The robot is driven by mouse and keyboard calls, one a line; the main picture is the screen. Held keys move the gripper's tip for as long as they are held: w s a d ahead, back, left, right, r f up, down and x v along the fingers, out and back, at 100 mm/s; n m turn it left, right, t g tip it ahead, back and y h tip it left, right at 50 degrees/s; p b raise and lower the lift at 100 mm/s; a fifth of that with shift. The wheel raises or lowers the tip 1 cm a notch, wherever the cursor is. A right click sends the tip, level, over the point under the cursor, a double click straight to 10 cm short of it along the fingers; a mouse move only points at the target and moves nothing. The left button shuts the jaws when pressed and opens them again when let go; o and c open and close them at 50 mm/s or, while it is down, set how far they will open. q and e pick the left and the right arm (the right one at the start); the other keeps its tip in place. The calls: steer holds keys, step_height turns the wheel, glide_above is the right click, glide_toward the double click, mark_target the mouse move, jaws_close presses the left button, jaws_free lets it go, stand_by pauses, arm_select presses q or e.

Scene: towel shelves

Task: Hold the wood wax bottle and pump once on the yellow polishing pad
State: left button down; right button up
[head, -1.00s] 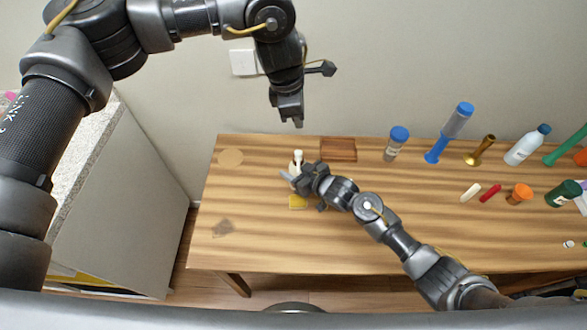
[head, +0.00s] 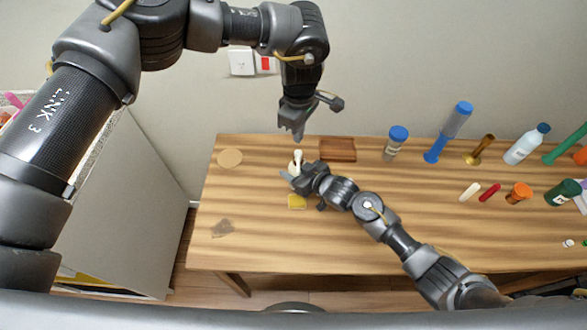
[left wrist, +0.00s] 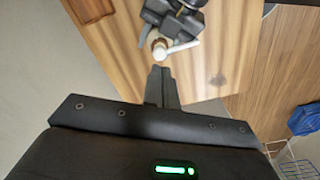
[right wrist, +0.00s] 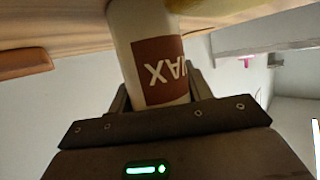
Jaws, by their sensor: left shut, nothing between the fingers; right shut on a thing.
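The wood wax bottle is white with a pump top (head: 297,157) and stands near the back of the table. In the right wrist view its brown WAX label (right wrist: 158,65) shows close up. My right gripper (head: 287,177) is shut on the bottle's body. The yellow polishing pad (head: 297,201) lies on the table just in front of the bottle. My left gripper (head: 298,138) is shut and empty, pointing down above the bottle. In the left wrist view its closed fingertips (left wrist: 161,70) are close to the white pump nozzle (left wrist: 182,47), with no contact visible.
A dark stain (head: 222,228) marks the table's (head: 270,250) front left. Several bottles, including a blue-capped jar (head: 396,140), stand to the right.

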mark_target(298, 152)
arm_select(q)
steer(key=shift+f, duration=1.65)
stand_by(0.8)
steer(key=shift+f, duration=1.5)
steer(key=shift+r, duration=1.5)
steer(key=shift+r, duration=3)
